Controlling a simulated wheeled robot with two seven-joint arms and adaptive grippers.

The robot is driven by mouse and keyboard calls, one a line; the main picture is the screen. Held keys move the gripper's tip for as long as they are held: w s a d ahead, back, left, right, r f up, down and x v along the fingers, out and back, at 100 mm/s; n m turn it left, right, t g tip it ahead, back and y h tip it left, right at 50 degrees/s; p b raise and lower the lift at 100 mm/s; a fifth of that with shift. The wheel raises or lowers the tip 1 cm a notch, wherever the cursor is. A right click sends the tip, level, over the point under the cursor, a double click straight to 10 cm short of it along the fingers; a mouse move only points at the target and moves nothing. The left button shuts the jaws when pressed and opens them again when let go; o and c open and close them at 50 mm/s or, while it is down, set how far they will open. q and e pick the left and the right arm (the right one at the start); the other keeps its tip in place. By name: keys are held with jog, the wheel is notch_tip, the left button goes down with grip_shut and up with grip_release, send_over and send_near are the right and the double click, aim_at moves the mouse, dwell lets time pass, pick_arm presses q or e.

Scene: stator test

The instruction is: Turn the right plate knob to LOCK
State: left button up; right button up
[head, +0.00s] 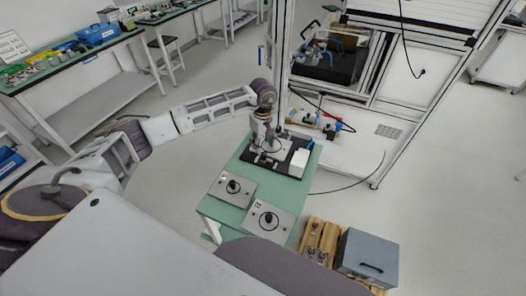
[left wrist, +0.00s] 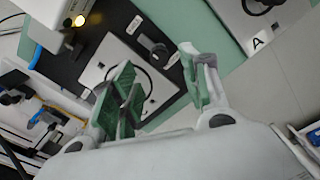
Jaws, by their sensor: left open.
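Two grey plates lie on the green table, each with a round black knob: the left plate (head: 222,194) and the right plate (head: 252,222), nearer the front. The right plate knob (head: 268,218) stands free with nothing touching it; its lock marking is too small to read. My left gripper (head: 262,148) is over the black board at the table's back, away from both plates. My right gripper is not seen.
The black board (head: 291,168) carries a white block (head: 299,160). In the left wrist view a grey plate (left wrist: 236,20) near an "A" label (left wrist: 259,42) shows at the upper right. A grey box (head: 368,258) and a wooden crate (head: 318,240) stand right of the table.

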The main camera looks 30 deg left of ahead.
aim_at(263, 153)
pick_arm(q)
jog(key=shift+f, duration=2.65)
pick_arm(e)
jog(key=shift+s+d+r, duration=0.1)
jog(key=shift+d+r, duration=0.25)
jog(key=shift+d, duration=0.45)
pick_arm(q)
grip_shut()
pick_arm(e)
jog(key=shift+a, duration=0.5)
